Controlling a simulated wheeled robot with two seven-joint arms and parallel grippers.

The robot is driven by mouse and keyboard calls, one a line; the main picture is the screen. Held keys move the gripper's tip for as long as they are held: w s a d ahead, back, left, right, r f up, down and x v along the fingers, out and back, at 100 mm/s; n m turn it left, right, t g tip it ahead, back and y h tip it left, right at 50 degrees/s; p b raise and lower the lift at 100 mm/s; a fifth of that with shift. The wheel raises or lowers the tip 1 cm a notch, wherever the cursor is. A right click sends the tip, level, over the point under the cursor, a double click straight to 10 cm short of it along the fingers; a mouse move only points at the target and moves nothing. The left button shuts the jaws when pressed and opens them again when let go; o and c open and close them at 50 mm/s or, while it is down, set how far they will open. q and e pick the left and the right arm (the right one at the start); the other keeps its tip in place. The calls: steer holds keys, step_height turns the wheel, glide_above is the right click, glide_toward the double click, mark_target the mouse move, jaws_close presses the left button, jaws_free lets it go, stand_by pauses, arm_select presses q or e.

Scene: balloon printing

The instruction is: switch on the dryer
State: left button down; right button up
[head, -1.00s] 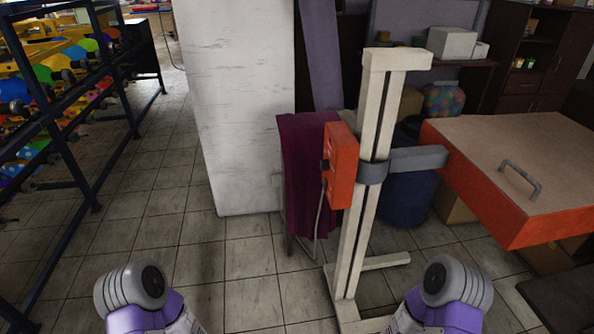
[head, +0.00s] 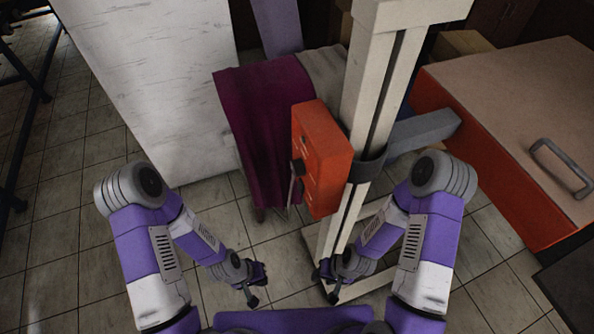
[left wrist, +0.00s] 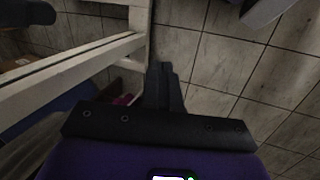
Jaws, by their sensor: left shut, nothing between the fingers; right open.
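The dryer has an orange control box (head: 321,158) with dark knobs on its left face, fixed to a cream upright post (head: 384,66). A grey arm (head: 421,133) joins the post to the large orange dryer head (head: 535,130), which has a brown top and a grey handle. My left gripper (head: 252,298) is low in front, below and left of the control box, apart from it. In the left wrist view my left gripper (left wrist: 161,75) is shut and empty above the tiled floor. My right gripper (head: 331,294) is low by the foot of the post, small and partly dark.
A tall white panel (head: 150,80) stands at the back left. A maroon cloth (head: 262,120) hangs just left of the control box. A dark rack (head: 22,75) is at the far left. Tiled floor (head: 75,230) is free at the left.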

mark_target(300, 187)
arm_select(q)
steer(key=w+a+r+n, duration=0.1)
steer(key=w+a+r, duration=0.2)
steer(key=w+r, duration=0.7)
steer(key=w+d+r+t+h, duration=0.1)
steer(key=r+h, duration=0.1)
steer(key=r, duration=0.9)
steer(key=w+d+r+t+h+p, duration=0.1)
steer(key=w+r+h, duration=0.1)
steer(key=r, duration=0.9)
steer(key=shift+w+r+t+h, duration=0.15)
steer(key=shift+t+h, duration=0.15)
steer(key=shift+h, duration=0.1)
arm_select(e)
steer(key=shift+s+r, duration=0.15)
steer(key=shift+r, duration=0.4)
arm_select(q)
steer(key=shift+d, duration=0.1)
